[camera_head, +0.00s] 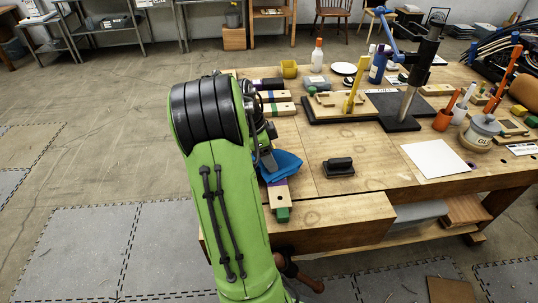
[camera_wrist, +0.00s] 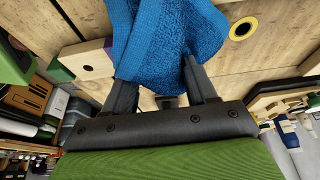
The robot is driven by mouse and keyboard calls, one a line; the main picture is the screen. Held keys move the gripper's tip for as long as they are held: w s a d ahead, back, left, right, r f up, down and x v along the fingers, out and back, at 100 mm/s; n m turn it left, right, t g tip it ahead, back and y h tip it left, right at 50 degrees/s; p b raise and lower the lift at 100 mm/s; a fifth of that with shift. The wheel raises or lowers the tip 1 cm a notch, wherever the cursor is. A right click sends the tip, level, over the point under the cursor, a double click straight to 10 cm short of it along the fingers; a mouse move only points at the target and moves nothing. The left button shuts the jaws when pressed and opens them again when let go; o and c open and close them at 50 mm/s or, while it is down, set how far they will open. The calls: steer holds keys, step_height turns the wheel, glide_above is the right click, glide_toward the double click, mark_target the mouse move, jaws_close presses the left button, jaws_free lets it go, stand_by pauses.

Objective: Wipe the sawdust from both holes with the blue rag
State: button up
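The blue rag (camera_wrist: 165,45) fills the space between the two fingers of my gripper (camera_wrist: 162,72) in the wrist view. The fingers stand apart with bunched cloth between them, and the cloth covers the left fingertip. In the head view the blue rag (camera_head: 284,165) shows beside my green arm, over a pale wooden block (camera_head: 279,191) with a green end on the bench. In the wrist view a pale block (camera_wrist: 88,60) with a small dark hole lies left of the rag. I cannot make out sawdust. My arm hides part of the bench's left edge.
More striped blocks (camera_head: 278,109) lie along the bench's left side. A black stamp-like tool (camera_head: 339,167) stands right of the rag, with a white sheet (camera_head: 435,158) farther right. The bench's front middle is clear.

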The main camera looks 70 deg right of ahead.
steer(key=o, duration=0.5)
steer(key=shift+f, duration=0.1)
steer(key=shift+f+b, duration=0.65)
steer(key=shift+b, duration=0.1)
steer(key=shift+a+r, duration=0.1)
steer(key=shift+r, duration=0.05)
steer(key=c, duration=0.3)
jaws_close()
steer(key=shift+r+p, duration=0.1)
steer(key=shift+p, duration=0.6)
